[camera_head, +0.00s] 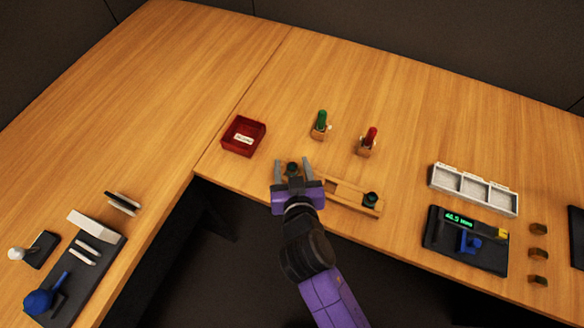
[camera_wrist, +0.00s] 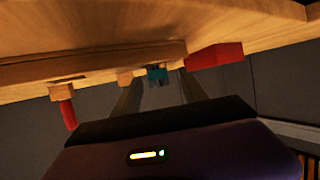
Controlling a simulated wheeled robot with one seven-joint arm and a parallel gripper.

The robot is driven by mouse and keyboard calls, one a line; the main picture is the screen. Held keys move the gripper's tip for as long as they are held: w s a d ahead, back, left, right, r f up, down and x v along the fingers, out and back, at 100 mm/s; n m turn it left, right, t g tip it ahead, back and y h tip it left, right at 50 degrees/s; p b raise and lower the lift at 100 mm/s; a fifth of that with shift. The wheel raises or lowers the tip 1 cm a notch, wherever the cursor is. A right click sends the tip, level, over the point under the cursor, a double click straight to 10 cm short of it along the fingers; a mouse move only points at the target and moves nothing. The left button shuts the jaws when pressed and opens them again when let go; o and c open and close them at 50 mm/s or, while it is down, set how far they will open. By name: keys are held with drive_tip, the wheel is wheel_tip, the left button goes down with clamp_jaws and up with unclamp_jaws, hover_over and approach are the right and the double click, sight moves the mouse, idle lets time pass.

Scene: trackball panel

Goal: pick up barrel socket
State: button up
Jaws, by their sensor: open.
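A small dark green round piece (camera_head: 292,168), which looks like the barrel socket, stands at the left end of a wooden rack (camera_head: 345,194). My gripper (camera_head: 292,162) is open, with one finger on each side of this piece in the head view. The piece also shows as a teal block (camera_wrist: 157,75) between the fingers (camera_wrist: 160,78) in the wrist view. I see no clear contact with it. A similar dark green piece (camera_head: 370,199) stands at the rack's right end. My gripper hides part of the rack.
A red labelled bin (camera_head: 243,137) stands left of my gripper. Green-handled (camera_head: 321,122) and red-handled (camera_head: 369,139) tools stand upright behind the rack. A white compartment tray (camera_head: 473,189) and a dark gauge with a lit display (camera_head: 466,241) lie right. The table's front edge is close.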

drive_tip(key=shift+w+f, duration=0.2)
drive_tip(key=shift+w, duration=0.25)
clamp_jaws()
